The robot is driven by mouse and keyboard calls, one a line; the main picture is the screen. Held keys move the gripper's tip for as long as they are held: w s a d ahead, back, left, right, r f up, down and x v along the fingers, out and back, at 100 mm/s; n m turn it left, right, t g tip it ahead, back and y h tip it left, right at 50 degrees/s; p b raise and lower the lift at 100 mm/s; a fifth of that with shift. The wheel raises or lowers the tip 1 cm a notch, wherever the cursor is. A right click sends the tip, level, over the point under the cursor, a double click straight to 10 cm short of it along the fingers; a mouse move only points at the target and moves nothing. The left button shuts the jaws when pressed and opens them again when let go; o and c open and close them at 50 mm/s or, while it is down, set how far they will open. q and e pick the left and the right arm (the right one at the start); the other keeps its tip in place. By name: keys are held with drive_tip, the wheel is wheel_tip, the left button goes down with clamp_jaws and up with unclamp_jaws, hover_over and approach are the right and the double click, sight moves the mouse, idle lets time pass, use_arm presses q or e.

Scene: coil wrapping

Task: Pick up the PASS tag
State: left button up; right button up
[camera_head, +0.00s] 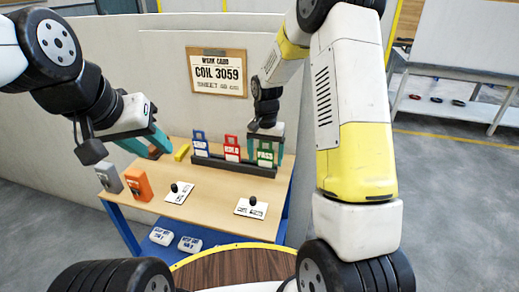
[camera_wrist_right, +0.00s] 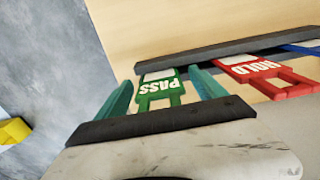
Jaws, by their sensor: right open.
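The green PASS tag (camera_head: 265,153) stands at the right end of a dark rack (camera_head: 235,165) on the wooden table. The blue tag (camera_head: 200,144) and the red HOLD tag (camera_head: 232,148) stand to its left. My right gripper (camera_head: 266,141) is over the PASS tag. In the right wrist view, the PASS tag (camera_wrist_right: 158,88) lies between the open teal fingers of my right gripper (camera_wrist_right: 160,92), with the HOLD tag (camera_wrist_right: 262,70) beside it. My left gripper (camera_head: 148,147) hangs open and empty above the table's left side.
The table (camera_head: 222,200) also holds an orange box (camera_head: 137,184), a grey box (camera_head: 109,178), a yellow block (camera_head: 181,152) and two white cards with black knobs (camera_head: 179,193) (camera_head: 251,207). A work card (camera_head: 217,73) hangs on the panel behind. White packs (camera_head: 161,236) lie on the lower shelf.

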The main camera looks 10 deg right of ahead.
drive_tip(key=shift+c, duration=0.2)
drive_tip(key=c, duration=1.4)
